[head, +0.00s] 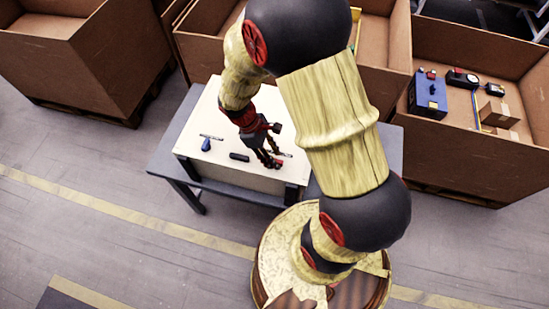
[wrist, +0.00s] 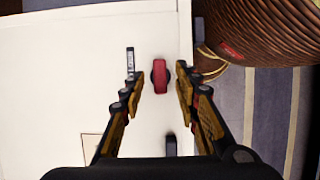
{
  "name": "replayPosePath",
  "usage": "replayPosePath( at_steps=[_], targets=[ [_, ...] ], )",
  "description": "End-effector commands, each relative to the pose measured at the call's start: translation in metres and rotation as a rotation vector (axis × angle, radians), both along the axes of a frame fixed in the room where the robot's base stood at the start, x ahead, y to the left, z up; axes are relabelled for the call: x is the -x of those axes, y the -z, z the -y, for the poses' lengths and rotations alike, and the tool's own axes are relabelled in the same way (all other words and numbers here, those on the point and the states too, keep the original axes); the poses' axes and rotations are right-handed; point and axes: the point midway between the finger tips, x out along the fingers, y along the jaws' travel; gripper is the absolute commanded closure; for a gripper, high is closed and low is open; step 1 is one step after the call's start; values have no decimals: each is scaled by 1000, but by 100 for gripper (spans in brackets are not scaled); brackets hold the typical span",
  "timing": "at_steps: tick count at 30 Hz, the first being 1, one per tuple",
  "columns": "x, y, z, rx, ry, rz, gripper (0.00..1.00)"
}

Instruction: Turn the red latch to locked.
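The red latch (wrist: 160,77) sits on a white board (wrist: 60,60), with its long side running up and down in the wrist view and a dark round base showing at its sides. My gripper (wrist: 160,82) is open, with one finger on each side of the latch and a visible gap to both. I cannot tell how far above the board the fingertips are. In the head view the red latch (head: 279,162) is a small spot beside my gripper (head: 273,160), partly hidden by the fingers.
A blue-handled item (head: 206,144) and a black bar (head: 239,157) lie on the board's left part. Large brown crates (head: 470,150) stand behind the grey table (head: 165,160).

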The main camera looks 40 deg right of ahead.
Motion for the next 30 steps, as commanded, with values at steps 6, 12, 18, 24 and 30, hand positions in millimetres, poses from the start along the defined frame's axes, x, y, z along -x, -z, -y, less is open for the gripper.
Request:
replayPosePath(
  at_steps=[6,12,18,24,30],
  targets=[
    [3,11,3,0,1,1,68],
    [3,11,3,0,0,1,68],
    [3,11,3,0,0,1,78],
    [3,11,3,0,1,2,90],
    [3,11,3,0,0,1,100]
  ],
)
